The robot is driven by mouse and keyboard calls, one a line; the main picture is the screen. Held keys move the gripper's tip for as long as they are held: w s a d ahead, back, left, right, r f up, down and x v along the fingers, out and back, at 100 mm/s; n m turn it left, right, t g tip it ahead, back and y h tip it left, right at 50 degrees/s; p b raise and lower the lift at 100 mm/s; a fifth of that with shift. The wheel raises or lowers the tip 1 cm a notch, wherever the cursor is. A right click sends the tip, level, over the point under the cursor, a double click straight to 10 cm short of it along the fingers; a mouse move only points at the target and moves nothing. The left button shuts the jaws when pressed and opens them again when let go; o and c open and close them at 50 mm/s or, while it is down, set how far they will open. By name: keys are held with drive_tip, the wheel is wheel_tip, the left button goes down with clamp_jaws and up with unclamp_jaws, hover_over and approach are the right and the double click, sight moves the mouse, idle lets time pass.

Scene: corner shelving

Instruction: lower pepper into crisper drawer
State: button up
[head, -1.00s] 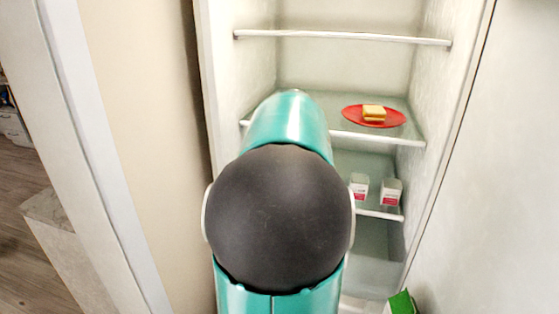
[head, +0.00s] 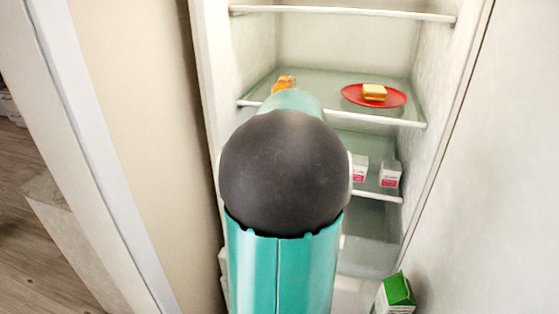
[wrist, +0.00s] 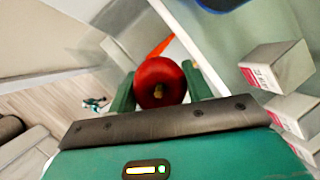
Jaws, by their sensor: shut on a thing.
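A red pepper (wrist: 160,80) with a pale stem spot sits between the two green fingers of my gripper (wrist: 159,88) in the wrist view. The fingers touch its sides, and my gripper is shut on it. In the head view my arm hides both gripper and pepper. A pale drawer-like front (head: 347,294) shows low in the fridge, partly behind my arm. I cannot tell whether it is the crisper drawer or how far it is open.
A red plate (head: 354,99) with a sandwich (head: 374,92) and an orange item (head: 285,83) are on a glass shelf. Two small cartons (head: 360,168) (head: 390,174) stand on the shelf below. A green-topped carton (head: 398,292) stands low at right. Fridge walls are close on both sides.

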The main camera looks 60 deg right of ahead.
drive_tip(key=shift+f, duration=0.35)
drive_tip(key=shift+w+d, duration=0.1)
drive_tip(key=shift+w, duration=0.1)
drive_tip(key=shift+w+d, duration=0.15)
drive_tip(key=shift+w, duration=0.05)
drive_tip(key=shift+f, duration=0.1)
idle(0.4)
drive_tip(key=shift+f, duration=8.5)
drive_tip(key=shift+f, duration=1.5)
